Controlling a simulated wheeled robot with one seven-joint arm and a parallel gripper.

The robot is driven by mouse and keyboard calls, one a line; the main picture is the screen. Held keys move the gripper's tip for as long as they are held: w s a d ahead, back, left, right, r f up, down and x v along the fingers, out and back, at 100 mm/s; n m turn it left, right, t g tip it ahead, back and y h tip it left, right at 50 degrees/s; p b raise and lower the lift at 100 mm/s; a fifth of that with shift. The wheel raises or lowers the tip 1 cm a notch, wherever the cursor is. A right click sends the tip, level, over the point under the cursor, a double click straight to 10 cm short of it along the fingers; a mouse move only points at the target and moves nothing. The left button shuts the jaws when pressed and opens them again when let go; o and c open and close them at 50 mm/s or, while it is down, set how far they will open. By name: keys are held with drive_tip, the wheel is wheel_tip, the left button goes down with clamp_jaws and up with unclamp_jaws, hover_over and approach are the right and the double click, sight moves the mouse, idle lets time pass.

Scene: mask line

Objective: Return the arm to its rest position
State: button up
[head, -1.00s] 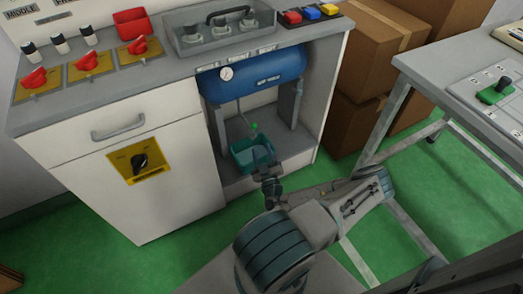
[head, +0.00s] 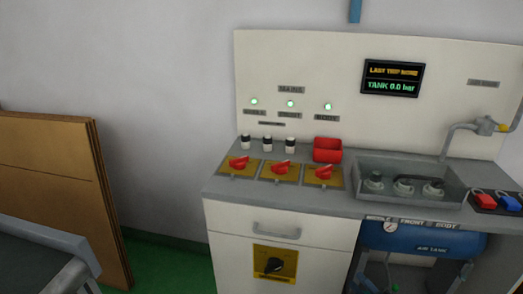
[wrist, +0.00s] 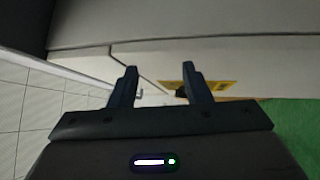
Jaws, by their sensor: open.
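My gripper (wrist: 158,85) shows in the wrist view with its two dark fingers apart and nothing between them. Beyond the fingers are the pale cabinet front and part of the yellow switch plate (wrist: 216,88), with green floor to the right. How far the fingers are from the cabinet I cannot tell. My arm and gripper do not show in the head view now.
The blue air tank (head: 425,238) sits below the counter. Brown boards (head: 60,165) lean at the left, beside a grey-edged conveyor-like surface (head: 40,255).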

drive_tip(key=s+a+r+n+g+p, duration=0.4)
drive_tip(key=a+r+n+g, duration=0.5)
drive_tip(key=n, duration=0.5)
drive_tip(key=s+a+r+n+g+p, duration=0.35)
drive_tip(key=a+r+n+g, duration=0.35)
drive_tip(key=r+n+g, duration=0.5)
drive_tip(key=s+r+n+t+h+p, duration=0.3)
drive_tip(key=s+r+n+h, duration=0.1)
drive_tip(key=r+n, duration=0.6)
drive_tip(key=s+r+n+t+h+p, duration=0.3)
drive_tip(key=s+r+n+h+p, duration=0.1)
drive_tip(key=r+n, duration=0.6)
drive_tip(key=shift+s+a+r+n+h, duration=0.35)
drive_tip(key=shift+s+n+h, duration=0.3)
drive_tip(key=shift+n+h, duration=0.5)
drive_tip(key=shift+d, duration=0.1)
